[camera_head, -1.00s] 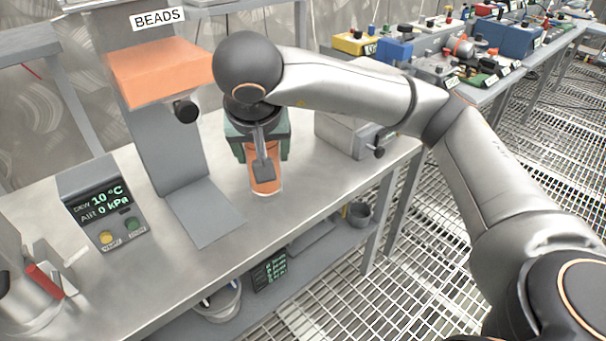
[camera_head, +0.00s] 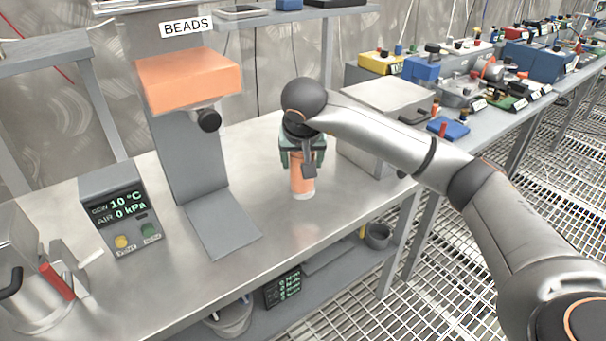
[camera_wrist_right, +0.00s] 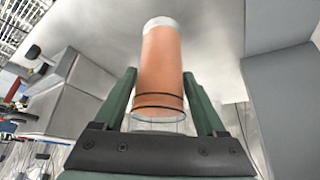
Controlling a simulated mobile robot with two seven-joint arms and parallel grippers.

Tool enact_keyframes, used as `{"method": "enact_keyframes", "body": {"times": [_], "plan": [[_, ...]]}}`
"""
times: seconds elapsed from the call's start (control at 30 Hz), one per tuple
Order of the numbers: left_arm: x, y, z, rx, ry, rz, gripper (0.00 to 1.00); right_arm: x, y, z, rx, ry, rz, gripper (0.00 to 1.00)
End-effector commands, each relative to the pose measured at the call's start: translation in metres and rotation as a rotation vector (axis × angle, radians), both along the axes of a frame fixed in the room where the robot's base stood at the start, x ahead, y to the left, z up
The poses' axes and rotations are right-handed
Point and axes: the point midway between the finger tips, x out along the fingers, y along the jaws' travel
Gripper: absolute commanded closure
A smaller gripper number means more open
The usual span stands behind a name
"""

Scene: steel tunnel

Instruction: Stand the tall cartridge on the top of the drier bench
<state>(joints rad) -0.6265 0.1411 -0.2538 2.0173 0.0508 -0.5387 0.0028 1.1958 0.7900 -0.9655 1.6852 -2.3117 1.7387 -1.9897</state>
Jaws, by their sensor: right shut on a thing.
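The tall cartridge (camera_head: 302,184) is an orange cylinder with a pale end. It is upright at the bench top (camera_head: 265,265), right of the BEADS stand; I cannot tell whether its base touches the steel. My right gripper (camera_head: 302,160) comes down over it from above and is shut on it. In the right wrist view the cartridge (camera_wrist_right: 161,75) lies between the two green fingers (camera_wrist_right: 160,100), with dark rings and a clear end nearest the palm. The gripper hides its upper part in the head view. My left gripper is not in view.
The BEADS hopper stand (camera_head: 187,140) with its grey foot plate is left of the cartridge. A display box (camera_head: 125,213) stands further left. A grey metal box (camera_head: 385,120) stands close on the right. The bench front between them is clear.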

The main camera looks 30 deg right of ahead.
Motion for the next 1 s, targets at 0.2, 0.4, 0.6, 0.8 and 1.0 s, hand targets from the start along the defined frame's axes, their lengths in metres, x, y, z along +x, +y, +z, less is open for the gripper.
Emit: {"method": "enact_keyframes", "body": {"times": [0.2, 0.4, 0.6, 0.8, 1.0], "plan": [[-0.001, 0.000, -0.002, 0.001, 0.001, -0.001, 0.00, 0.007, -0.006, -0.023, 0.001, 0.001, 0.001, 1.00], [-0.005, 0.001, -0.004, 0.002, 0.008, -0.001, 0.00, 0.008, -0.006, -0.041, 0.001, -0.004, 0.001, 1.00], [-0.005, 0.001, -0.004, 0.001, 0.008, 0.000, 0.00, 0.008, -0.006, -0.040, 0.001, -0.005, 0.001, 1.00], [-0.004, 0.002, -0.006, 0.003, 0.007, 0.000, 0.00, 0.007, -0.006, -0.045, 0.001, -0.002, 0.000, 0.23], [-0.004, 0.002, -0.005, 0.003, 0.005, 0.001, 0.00, 0.007, -0.006, -0.045, 0.001, -0.002, 0.000, 0.01]]}}
